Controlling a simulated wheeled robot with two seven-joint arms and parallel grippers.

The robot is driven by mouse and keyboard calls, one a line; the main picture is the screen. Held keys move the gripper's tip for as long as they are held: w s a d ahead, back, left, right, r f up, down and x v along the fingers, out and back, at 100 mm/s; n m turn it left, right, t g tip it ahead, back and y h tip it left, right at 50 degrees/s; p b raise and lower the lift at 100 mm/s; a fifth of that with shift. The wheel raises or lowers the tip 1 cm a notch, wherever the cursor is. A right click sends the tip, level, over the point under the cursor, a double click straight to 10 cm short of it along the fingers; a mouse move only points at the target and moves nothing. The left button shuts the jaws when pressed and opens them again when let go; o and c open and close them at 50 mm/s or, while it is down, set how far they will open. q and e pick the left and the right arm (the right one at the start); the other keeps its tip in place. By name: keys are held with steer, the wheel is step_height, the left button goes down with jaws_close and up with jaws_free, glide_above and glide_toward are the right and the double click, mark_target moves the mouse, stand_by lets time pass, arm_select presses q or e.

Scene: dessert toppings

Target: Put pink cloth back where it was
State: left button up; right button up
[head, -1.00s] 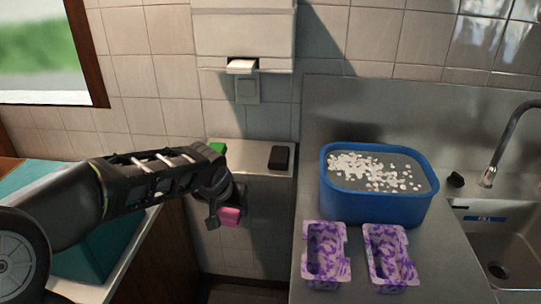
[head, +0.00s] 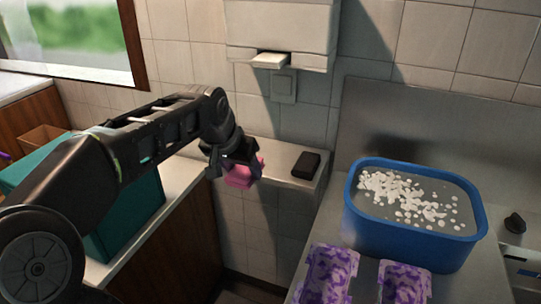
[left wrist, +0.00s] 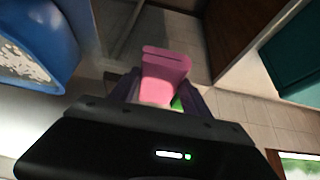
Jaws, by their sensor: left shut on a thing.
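The pink cloth (head: 240,176) is a small folded block. My left gripper (head: 236,166) is shut on it and holds it in the air, in front of the narrow metal ledge (head: 275,150) along the tiled wall. In the left wrist view the pink cloth (left wrist: 165,75) sits between the two fingers, with a bit of green (left wrist: 177,104) beside its lower part. My right gripper shows in neither view.
A black block (head: 306,165) lies on the ledge. A blue tub (head: 400,225) with white bits and two purple patterned trays (head: 333,272) stand on the metal counter at right. A teal box (head: 130,215) is on the left counter. A gap lies between the counters.

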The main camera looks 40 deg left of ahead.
arm_select(q)
steer(key=p, duration=0.5)
glide_above(271, 161)
steer(key=s, duration=0.2)
steer(key=f, duration=0.2)
steer(key=shift+d+f, duration=0.3)
steer(key=shift+d, duration=0.1)
steer(key=shift+f, duration=0.3)
steer(key=shift+f, duration=0.1)
step_height(271, 161, down, 3)
steer(key=shift+p, duration=0.6)
steer(key=shift+w+f+p, duration=0.15)
steer(key=shift+f+p, duration=0.05)
steer(key=shift+p, duration=0.15)
steer(key=shift+f, duration=0.15)
steer(key=shift+f, duration=0.1)
